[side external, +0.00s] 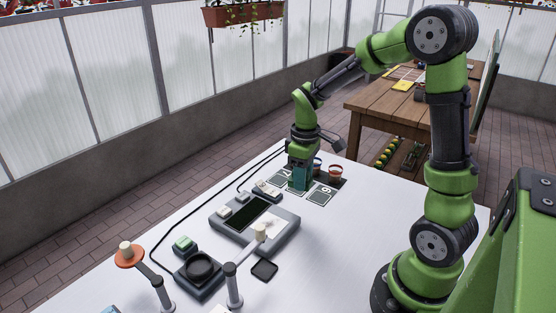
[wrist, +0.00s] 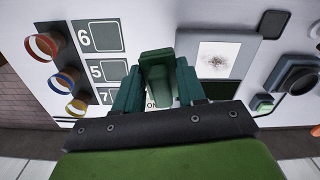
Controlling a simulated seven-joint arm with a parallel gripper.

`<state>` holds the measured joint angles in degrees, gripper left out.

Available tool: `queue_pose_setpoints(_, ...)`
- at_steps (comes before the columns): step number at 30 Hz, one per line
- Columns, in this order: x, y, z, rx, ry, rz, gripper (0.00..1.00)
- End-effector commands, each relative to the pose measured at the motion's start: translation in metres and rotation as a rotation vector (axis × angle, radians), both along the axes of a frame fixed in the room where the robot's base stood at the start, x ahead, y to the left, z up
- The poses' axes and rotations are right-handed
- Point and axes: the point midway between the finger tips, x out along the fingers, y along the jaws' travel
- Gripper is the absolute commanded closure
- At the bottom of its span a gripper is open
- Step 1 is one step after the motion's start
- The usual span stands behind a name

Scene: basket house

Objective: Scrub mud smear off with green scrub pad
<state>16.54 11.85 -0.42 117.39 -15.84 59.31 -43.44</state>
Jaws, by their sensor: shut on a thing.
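My gripper (wrist: 157,84) has its two green fingers closed around a green block, which looks like the scrub pad (wrist: 158,72). In the side external view my gripper (side external: 300,180) points down over the far end of the white table, by the numbered cards. The pad cannot be told apart from the fingers there. The mud smear (wrist: 214,64) is a dark speckled patch on a white panel, to the right of my gripper in the wrist view. In the side external view the panel belongs to a grey device (side external: 284,238); the smear is not clear there.
Numbered cards (wrist: 103,36) lie beside my gripper. A round black dial (side external: 200,268) and a black square (side external: 264,270) are nearer. The table's right side is clear.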

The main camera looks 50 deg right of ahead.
Motion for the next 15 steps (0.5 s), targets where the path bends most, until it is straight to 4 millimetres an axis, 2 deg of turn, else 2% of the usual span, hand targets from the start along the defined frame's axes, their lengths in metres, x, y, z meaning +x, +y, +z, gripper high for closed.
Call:
queue_pose_setpoints(3,0.013,0.029,0.003,0.001,0.000,0.255,0.85)
queue_pose_setpoints(7,0.021,0.053,0.006,0.001,0.001,0.479,0.85)
queue_pose_setpoints(11,0.025,0.065,0.007,0.001,0.002,0.592,0.85)
queue_pose_setpoints(15,0.025,0.066,0.002,0.001,0.002,0.609,0.85)
